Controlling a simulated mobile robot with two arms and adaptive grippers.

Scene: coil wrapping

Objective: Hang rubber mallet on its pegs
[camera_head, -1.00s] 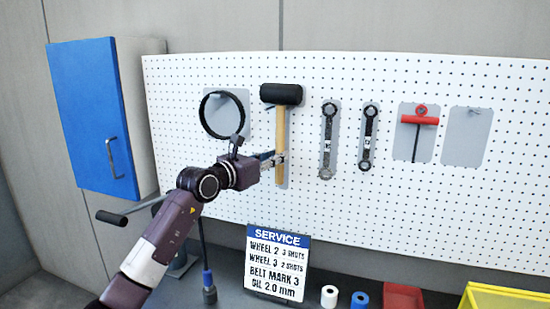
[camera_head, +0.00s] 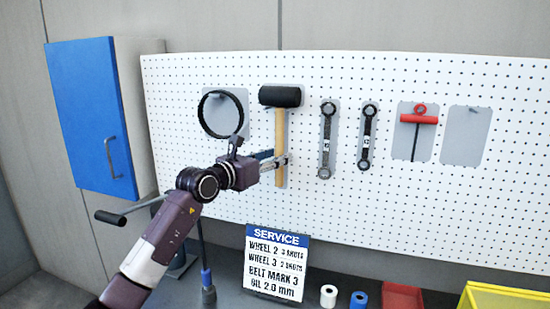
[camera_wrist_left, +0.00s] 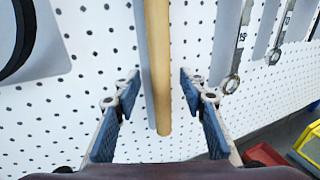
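The rubber mallet (camera_head: 280,96) is upright against the pegboard, black head at the top and wooden handle (camera_head: 280,130) hanging down in front of a grey backing plate. The pegs under its head are hidden. My left gripper (camera_head: 275,161) is at the lower part of the handle. In the left wrist view the handle (camera_wrist_left: 158,60) runs between the two spread fingers of my left gripper (camera_wrist_left: 159,80), with a gap on both sides. My right gripper is not in view.
A black ring (camera_head: 221,114) hangs just left of the mallet. Two wrenches (camera_head: 326,140) and a red-handled tool (camera_head: 419,119) hang to the right. The rightmost plate (camera_head: 467,135) is bare. A blue cabinet door (camera_head: 90,120) is at left; a service sign (camera_head: 276,262) stands below.

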